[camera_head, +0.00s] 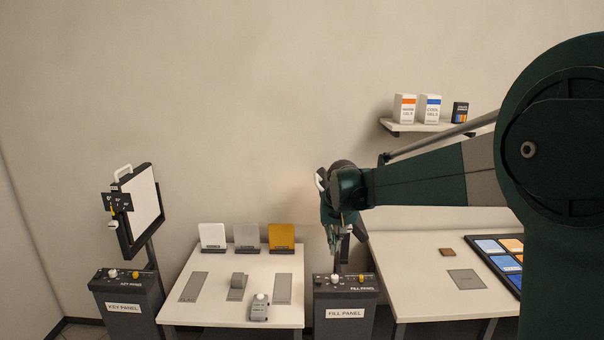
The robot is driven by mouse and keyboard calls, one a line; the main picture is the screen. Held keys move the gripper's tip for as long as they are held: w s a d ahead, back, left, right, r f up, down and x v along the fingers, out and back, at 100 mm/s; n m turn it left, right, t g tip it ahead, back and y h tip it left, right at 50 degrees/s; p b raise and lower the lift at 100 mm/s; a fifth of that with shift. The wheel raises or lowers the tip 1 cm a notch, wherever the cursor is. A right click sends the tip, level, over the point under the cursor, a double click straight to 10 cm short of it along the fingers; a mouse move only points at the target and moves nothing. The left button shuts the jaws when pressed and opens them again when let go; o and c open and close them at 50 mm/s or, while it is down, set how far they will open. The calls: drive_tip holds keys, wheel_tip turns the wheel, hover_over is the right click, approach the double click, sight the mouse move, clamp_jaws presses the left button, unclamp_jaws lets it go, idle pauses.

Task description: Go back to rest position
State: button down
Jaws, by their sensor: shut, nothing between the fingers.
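My gripper (336,264) hangs at the end of my dark green arm and points down. Its fingertips are close above the controls on top of the fill panel box (345,312), near a white knob. Whether they touch it I cannot tell. The fingers look shut, with nothing seen between them. My arm reaches in from the right side of the picture.
The key panel box (126,306) stands at left below a light panel (140,210). A white table (210,312) holds three upright plates and a small grey device (260,308). Another table (410,290) lies right. A wall shelf (425,128) holds three boxes.

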drive_tip(key=s+d+r+t+b, duration=0.15)
drive_tip(key=s+d, duration=0.25)
drive_tip(key=s, duration=0.7)
drive_tip(key=s+d+r+b, duration=0.1)
drive_tip(key=s+d+r, duration=0.2)
drive_tip(key=s, duration=0.9)
drive_tip(key=s+d+f+t+b, duration=0.1)
drive_tip(key=s+f, duration=0.3)
drive_tip(key=s, duration=0.6)
drive_tip(key=s+d+f+t+b, duration=0.1)
drive_tip(key=s+d+f, duration=0.2)
drive_tip(key=s, duration=0.8)
drive_tip(key=shift+f+b, duration=0.4)
drive_tip(key=shift+f, duration=0.4)
drive_tip(key=shift+s, duration=0.1)
